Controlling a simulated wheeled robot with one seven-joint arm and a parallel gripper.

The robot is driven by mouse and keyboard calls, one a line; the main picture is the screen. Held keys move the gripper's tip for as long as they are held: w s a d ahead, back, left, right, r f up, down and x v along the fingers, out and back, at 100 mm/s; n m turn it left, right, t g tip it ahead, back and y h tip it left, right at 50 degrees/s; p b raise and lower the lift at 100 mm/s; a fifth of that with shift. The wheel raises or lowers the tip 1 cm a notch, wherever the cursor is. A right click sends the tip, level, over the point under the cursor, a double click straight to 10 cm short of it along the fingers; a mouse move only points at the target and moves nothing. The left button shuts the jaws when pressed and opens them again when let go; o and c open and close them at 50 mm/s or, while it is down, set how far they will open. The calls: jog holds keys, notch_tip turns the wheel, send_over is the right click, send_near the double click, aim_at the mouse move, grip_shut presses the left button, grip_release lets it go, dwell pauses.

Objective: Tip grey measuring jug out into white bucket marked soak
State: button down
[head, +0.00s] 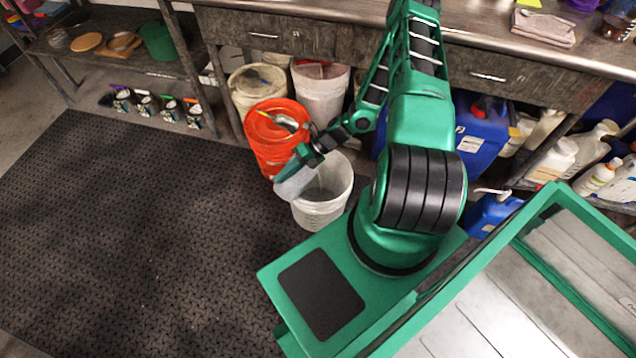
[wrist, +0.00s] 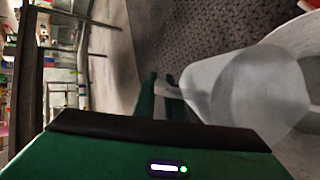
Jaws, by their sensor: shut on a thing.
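My gripper (head: 304,157) is shut on the grey measuring jug (head: 294,183) and holds it tilted at the rim of a white bucket (head: 320,212). In the wrist view my gripper's fingers (wrist: 160,88) close on the handle of the jug (wrist: 205,88), whose cloudy body leans over the white bucket (wrist: 297,150). The bucket stands upright on the floor beside my base and looks to have some grey liquid low inside. Any mark on its wall is too small to read. I cannot tell whether anything is running from the jug.
An orange bucket (head: 268,150) stands just behind the white bucket. More pale buckets (head: 322,95) are under the bench (head: 320,38). Blue containers (head: 482,135) stand to the right behind my arm. The dark floor mat (head: 130,240) is clear on the left.

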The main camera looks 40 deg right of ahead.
jog(key=shift+w+d+f+y, duration=0.15)
jog(key=shift+d+f+y, duration=0.2)
jog(key=shift+d+y, duration=0.3)
dwell(2.9)
